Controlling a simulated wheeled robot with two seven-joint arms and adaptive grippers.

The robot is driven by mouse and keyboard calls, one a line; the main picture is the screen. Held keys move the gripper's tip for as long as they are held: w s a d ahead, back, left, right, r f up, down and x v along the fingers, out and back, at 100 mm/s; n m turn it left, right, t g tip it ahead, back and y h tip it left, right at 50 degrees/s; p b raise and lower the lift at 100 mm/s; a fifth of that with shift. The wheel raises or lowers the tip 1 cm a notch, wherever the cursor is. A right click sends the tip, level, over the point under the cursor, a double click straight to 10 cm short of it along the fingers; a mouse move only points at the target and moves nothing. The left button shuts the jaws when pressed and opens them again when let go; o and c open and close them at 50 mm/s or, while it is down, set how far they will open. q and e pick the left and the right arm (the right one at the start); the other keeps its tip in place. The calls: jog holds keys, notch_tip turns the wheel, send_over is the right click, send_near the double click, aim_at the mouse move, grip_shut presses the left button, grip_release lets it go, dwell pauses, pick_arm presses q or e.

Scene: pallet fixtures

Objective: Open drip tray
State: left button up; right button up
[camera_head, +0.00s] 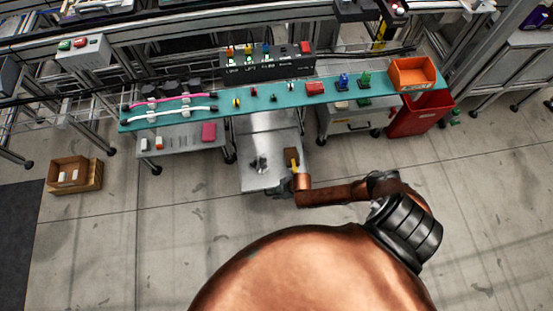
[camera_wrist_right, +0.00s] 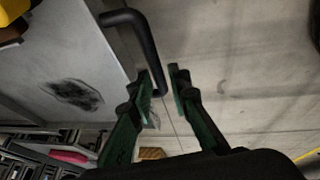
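The drip tray appears to be the grey metal panel (camera_head: 258,180) below the middle of the bench, with a dark stain on it. In the right wrist view, the grey tray (camera_wrist_right: 60,50) fills the upper left, with a black bent bar handle (camera_wrist_right: 145,45) at its edge. My right gripper (camera_wrist_right: 161,76) has its dark green fingers apart, and the lower end of the handle lies between or just in front of the fingertips. I cannot tell whether they touch it. In the head view, my right gripper (camera_head: 286,187) is at the tray's front right corner. My left gripper is out of view.
A teal-topped bench (camera_head: 190,110) holds cables, small coloured parts and an orange bin (camera_head: 412,73). A brown block with a yellow part (camera_head: 292,160) is on the tray's right. A cardboard box (camera_head: 75,174) stands left; front floor is clear.

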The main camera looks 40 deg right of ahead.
jog(key=shift+d, duration=0.15)
jog(key=v, duration=1.2)
dwell(0.4)
